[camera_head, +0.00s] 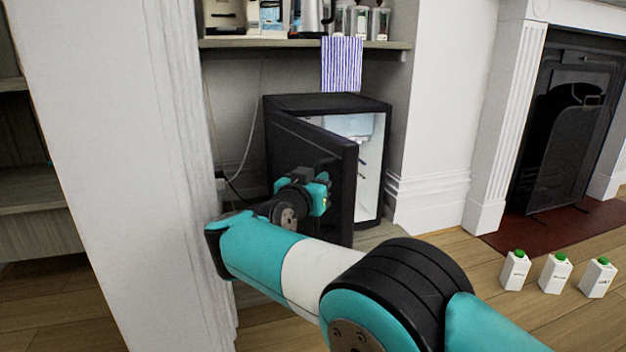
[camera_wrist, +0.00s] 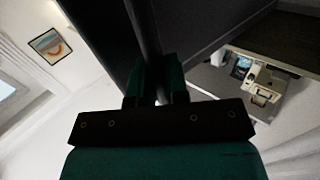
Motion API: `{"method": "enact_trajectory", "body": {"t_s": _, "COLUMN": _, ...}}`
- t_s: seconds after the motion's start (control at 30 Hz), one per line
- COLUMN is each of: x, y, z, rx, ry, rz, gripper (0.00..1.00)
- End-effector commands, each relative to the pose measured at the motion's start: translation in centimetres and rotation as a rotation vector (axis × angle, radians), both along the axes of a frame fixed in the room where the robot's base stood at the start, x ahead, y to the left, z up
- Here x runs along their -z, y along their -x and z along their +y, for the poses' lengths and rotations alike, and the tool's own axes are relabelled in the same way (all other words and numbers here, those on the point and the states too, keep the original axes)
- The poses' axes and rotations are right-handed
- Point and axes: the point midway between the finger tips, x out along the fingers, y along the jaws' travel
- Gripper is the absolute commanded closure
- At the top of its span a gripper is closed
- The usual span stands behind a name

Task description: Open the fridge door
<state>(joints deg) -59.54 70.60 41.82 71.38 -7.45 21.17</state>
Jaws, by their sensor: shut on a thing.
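The small black fridge (camera_head: 330,102) stands in the alcove under a shelf. Its door (camera_head: 345,190) is partly open, swung out toward me, and the lit white interior (camera_head: 368,160) shows on the right. My gripper (camera_head: 318,180) is at the outer face of the door. In the wrist view my gripper (camera_wrist: 158,98) is shut on a dark upright bar, which looks like the door's handle (camera_wrist: 145,40). The handle is hidden by my gripper in the head view.
A white wall edge (camera_head: 120,150) stands close to the left of my arm. The shelf (camera_head: 300,43) above holds appliances and a striped cloth (camera_head: 342,65). Three white cartons (camera_head: 555,275) stand on the floor at the right, near the fireplace (camera_head: 565,130).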

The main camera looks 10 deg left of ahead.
Motion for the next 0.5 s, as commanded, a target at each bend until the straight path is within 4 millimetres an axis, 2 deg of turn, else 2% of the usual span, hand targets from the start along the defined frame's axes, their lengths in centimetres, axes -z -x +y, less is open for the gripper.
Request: {"method": "enact_trajectory", "body": {"t_s": 0.5, "x": -0.10, "y": -0.77, "z": -0.77, "rx": 0.028, "ry": -0.002, "rz": -0.002, "gripper": 1.00}}
